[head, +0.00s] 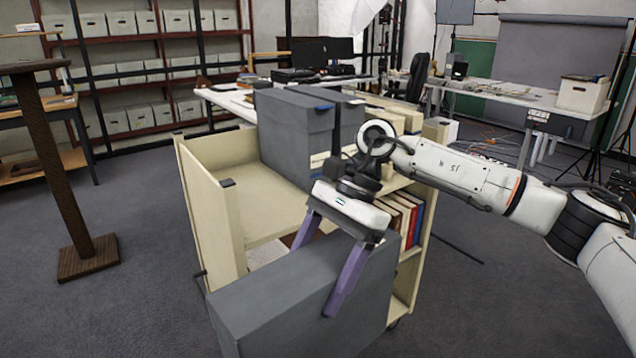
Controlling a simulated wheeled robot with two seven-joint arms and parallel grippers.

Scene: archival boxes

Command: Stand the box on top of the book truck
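A grey box (300,307) is in front of the cream book truck (215,215), low in the head view; its lower part is cut off by the frame. My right gripper (313,282) comes down over its top edge, one purple finger behind the box and one on its near face; it looks shut on the box. The truck's top shelf (262,205) has a bare stretch at its left. Grey boxes (290,135) stand upright at its far side. My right wrist hides part of the shelf. My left gripper is out of view.
Red and white books (405,215) stand on the truck's lower shelf at the right. A brown post stand (75,190) is at the left. Desks with monitors (320,50) and shelving with archive boxes (130,70) are behind.

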